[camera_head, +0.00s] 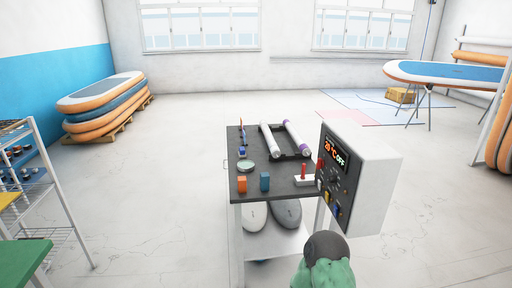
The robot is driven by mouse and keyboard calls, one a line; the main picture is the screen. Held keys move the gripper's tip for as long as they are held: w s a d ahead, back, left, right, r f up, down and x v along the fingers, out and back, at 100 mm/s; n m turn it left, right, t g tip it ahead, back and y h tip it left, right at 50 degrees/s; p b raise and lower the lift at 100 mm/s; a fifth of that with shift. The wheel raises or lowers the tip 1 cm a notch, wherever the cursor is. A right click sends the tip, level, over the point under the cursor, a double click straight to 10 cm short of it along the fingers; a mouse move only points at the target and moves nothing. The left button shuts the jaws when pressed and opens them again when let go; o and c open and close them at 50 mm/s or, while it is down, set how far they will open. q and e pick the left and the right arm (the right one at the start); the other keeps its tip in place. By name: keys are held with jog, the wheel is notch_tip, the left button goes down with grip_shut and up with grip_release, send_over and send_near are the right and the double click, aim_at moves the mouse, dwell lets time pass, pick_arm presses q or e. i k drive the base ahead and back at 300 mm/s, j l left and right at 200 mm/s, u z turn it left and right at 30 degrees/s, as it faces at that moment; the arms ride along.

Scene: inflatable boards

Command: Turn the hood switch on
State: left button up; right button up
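A white control box (375,180) with a dark front panel stands at the right end of the dark-topped table (285,178). Its display (335,152) shows red digits and the word OFF. Below the display are small coloured controls (328,197), too small to tell apart. A small white block with a red lever (304,178) lies on the table beside the box. No label marks which one is the hood switch.
The table also holds rolled tubes (271,140), orange (242,185) and blue (265,181) blocks and a round dish (246,166). Shelves (50,190) are at left; boards (100,100) are stacked behind. Much floor is clear.

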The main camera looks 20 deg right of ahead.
aim_at(320, 163)
jog(key=i+u, duration=0.2)
jog(key=i, duration=1.1)
jog(key=i+j+z, duration=0.1)
jog(key=i+z, duration=0.2)
jog(key=z, duration=0.15)
jog(key=i+j+z, duration=0.25)
jog(key=z, duration=0.15)
jog(key=i+j+z, duration=0.2)
jog(key=z, duration=0.25)
